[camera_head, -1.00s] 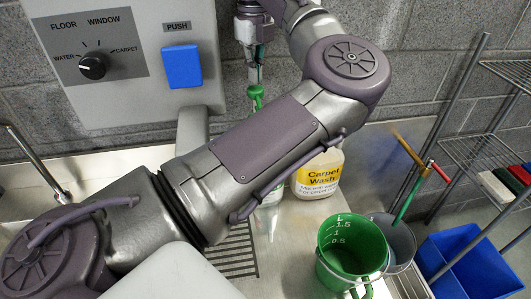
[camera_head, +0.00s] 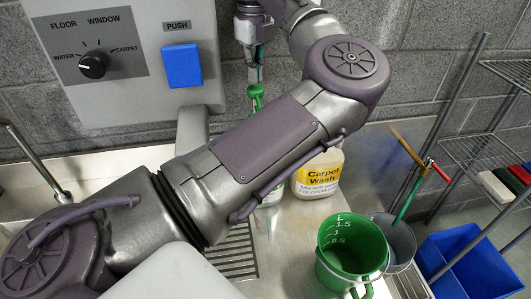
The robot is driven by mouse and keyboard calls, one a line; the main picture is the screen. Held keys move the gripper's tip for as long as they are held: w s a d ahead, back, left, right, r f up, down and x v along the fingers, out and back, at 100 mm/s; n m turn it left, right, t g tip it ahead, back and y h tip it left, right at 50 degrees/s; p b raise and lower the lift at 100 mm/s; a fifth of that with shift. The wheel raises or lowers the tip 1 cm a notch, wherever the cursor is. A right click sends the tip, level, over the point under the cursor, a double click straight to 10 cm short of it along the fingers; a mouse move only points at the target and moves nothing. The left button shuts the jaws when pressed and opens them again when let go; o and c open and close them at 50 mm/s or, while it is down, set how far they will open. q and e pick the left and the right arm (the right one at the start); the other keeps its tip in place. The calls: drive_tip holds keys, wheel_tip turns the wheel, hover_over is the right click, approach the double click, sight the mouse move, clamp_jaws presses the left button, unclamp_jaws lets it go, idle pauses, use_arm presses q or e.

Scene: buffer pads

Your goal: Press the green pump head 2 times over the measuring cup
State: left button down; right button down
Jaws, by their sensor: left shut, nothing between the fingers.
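My left gripper (camera_head: 254,80) is shut and empty, pointing down directly above the pump head. Its fingertips are at or very near the top of the head; I cannot tell whether they touch. My left arm hides most of the pump's bottle, and a bit of it shows below the arm. The green measuring cup (camera_head: 347,233) with white litre marks stands at the lower right, apart from the pump head in the picture. My right gripper is not in view.
A Carpet Wash bottle (camera_head: 323,172) stands behind the cup. A grey bucket (camera_head: 402,243) with brush handles is right of the cup, then blue bins (camera_head: 463,265) and a wire rack (camera_head: 497,150). A dispenser panel (camera_head: 115,25) with a blue button is at the left.

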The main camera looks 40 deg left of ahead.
sight(256, 88)
use_arm(q)
drive_tip(key=shift+f+b, duration=1.9)
drive_tip(key=shift+f, duration=0.75)
drive_tip(key=shift+r, duration=0.1)
drive_tip(key=shift+r+p, duration=0.45)
drive_tip(key=shift+r, duration=0.05)
drive_tip(key=shift+r+p, duration=1.3)
drive_tip(key=shift+r, duration=0.8)
drive_tip(key=shift+f+b, duration=2.05)
drive_tip(key=shift+f, duration=0.65)
drive_tip(key=shift+r+p, duration=1.8)
drive_tip(key=shift+r, duration=0.85)
